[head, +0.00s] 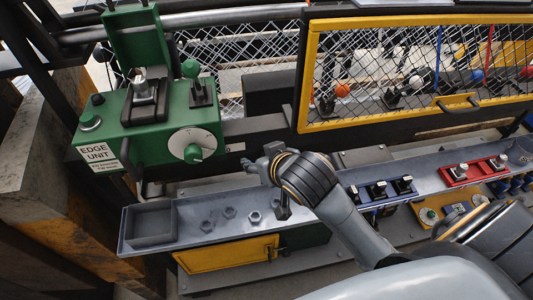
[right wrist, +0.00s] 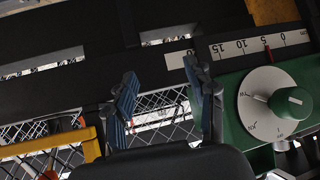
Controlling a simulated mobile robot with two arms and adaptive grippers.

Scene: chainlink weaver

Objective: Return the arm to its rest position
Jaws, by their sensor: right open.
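My right arm comes in from the lower right in the head view. My right gripper (head: 268,178) hangs over the grey tray ledge (head: 230,238), to the right of the green edge unit (head: 150,122). In the right wrist view my right gripper (right wrist: 160,74) has its two blue-padded fingers spread apart, with nothing between them. The edge unit's white dial with a green knob (right wrist: 288,103) shows at the right of that view, beyond the fingers. My left gripper does not show in either view.
Several nuts (head: 254,217) lie on the ledge below my gripper. A blue rack (head: 380,192) and a red rack (head: 470,172) stand farther right along it. A yellow-framed mesh panel (head: 400,75) stands behind. A ruler strip (right wrist: 260,45) shows in the right wrist view.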

